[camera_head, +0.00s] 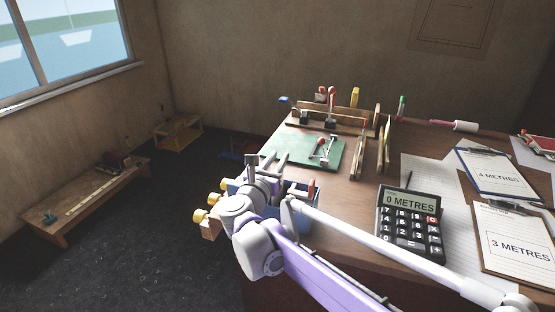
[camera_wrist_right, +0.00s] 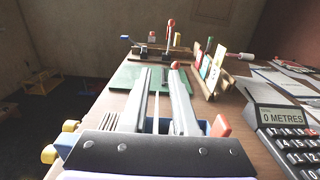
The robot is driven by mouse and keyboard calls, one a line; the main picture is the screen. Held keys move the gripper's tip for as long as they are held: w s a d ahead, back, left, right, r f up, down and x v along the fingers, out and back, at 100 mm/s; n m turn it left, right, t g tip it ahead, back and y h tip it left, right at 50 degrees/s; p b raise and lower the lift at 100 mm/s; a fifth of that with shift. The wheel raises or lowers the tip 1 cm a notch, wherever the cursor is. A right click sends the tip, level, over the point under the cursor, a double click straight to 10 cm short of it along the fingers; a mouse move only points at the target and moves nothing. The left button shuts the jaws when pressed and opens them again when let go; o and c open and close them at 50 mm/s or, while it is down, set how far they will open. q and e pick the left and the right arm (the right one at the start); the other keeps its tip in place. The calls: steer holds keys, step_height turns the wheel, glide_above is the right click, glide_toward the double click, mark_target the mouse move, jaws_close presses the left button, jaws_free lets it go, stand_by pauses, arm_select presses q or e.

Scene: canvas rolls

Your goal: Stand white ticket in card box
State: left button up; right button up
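My right gripper (camera_head: 274,158) is above the near left edge of the desk, with its two fingers apart and a gap between them. In the right wrist view the fingers (camera_wrist_right: 164,72) point away over the green mat. A thin pale strip shows between them there; I cannot tell what it is. A blue box (camera_head: 302,222) sits below and beside the gripper, largely hidden by my arm. A pale card (camera_wrist_right: 205,68), possibly the white ticket, stands in a wooden rack beyond the fingers. My left gripper is not in view.
The green mat (camera_head: 292,152) lies beyond the gripper. A wooden rack (camera_head: 384,148) and a long wooden stand (camera_head: 335,126) are behind it. A calculator (camera_head: 411,221), papers and clipboards (camera_head: 512,246) fill the right. A low bench (camera_head: 95,196) stands by the window.

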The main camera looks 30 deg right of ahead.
steer(key=shift+o, duration=0.5)
steer(key=v, duration=1.1)
steer(key=shift+b, duration=0.3)
